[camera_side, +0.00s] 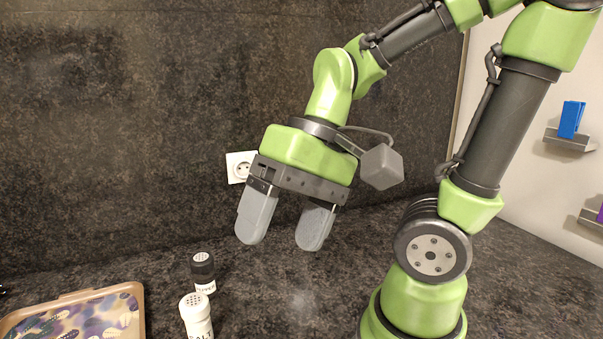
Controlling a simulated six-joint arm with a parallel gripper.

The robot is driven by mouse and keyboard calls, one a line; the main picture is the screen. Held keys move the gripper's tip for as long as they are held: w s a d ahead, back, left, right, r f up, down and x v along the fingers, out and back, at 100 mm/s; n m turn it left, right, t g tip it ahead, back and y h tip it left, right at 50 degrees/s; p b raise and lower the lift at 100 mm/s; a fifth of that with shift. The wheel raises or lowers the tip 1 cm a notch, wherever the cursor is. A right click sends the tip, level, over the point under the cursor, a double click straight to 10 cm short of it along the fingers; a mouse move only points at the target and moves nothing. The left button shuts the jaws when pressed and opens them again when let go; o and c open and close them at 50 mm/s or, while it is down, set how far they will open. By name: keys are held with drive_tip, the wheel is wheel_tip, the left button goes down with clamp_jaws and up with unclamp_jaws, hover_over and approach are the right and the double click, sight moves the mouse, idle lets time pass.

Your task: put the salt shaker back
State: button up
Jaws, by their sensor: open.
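The salt shaker (196,315) is white with a perforated white top and part of the word "SALT" on its side. It stands upright on the dark counter at the bottom of the view, and its lower part is cut off by the frame edge. My gripper (280,243) is open and empty, pointing down. It is above and to the right of the salt shaker, apart from it.
A patterned tray (135,291) with a tan rim lies at the bottom left, left of the shakers. A white wall socket (240,166) is on the dark back wall. Small grey shelves (570,140) on the right wall hold a blue object (571,119) and a purple one. The counter below my gripper is clear.

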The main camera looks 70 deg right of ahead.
drive_tip(key=d+r+t+h, duration=0.1)
drive_tip(key=d+r+n+t+h, duration=0.1)
drive_tip(key=r+t, duration=0.1)
drive_tip(key=d+r+n+t+h, duration=0.1)
drive_tip(key=shift+s+d+r+t, duration=0.2)
drive_tip(key=shift+s+r+t, duration=0.05)
drive_tip(key=shift+t, duration=0.15)
